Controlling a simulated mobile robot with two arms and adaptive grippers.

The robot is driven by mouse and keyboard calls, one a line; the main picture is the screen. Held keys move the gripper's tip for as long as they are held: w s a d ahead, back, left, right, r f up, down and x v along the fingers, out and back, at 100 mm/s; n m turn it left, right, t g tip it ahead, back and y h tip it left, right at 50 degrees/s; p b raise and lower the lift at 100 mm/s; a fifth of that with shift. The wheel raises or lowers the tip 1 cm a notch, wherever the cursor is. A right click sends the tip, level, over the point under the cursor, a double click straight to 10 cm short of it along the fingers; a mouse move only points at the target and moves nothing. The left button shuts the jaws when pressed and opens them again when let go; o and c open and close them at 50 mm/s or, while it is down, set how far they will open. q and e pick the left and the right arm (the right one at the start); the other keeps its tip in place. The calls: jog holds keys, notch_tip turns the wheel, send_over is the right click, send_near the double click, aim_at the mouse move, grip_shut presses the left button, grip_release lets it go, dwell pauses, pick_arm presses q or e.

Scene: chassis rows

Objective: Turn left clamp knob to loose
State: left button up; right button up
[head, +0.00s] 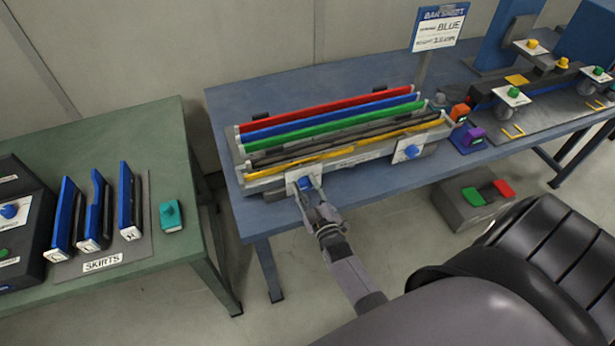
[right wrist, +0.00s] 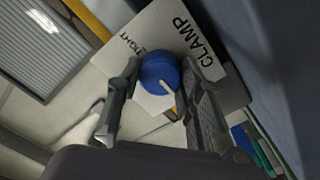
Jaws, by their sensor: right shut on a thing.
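The left clamp knob is blue and round, on a white plate at the front left of the bar rack (head: 270,180). In the right wrist view the knob (right wrist: 158,72) has a pale pointer, and its plate (right wrist: 190,28) reads CLAMP and TIGHT; other lettering is hidden. My right gripper (head: 309,190) reaches the knob from the front. In the right wrist view its two fingers (right wrist: 160,88) stand on either side of the knob and are shut on it. A second blue knob (head: 411,151) sits on the rack's front right. My left gripper is not in view.
The rack holds red, blue, green, black and yellow bars on the blue table (head: 230,110). Orange (head: 460,112) and purple (head: 473,137) blocks stand right of it. A green table (head: 150,125) with blue skirts (head: 131,200) is at the left. A grey pedal box (head: 460,212) is on the floor.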

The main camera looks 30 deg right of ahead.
jog(key=shift+f, duration=0.1)
dwell(0.3)
jog(key=o, duration=1.2)
jog(key=shift+c, duration=0.2)
jog(key=shift+s+a, duration=0.1)
jog(key=shift+s, duration=0.25)
jog(key=v, duration=1.1)
jog(key=shift+s+a, duration=0.1)
jog(key=shift+s, duration=0.05)
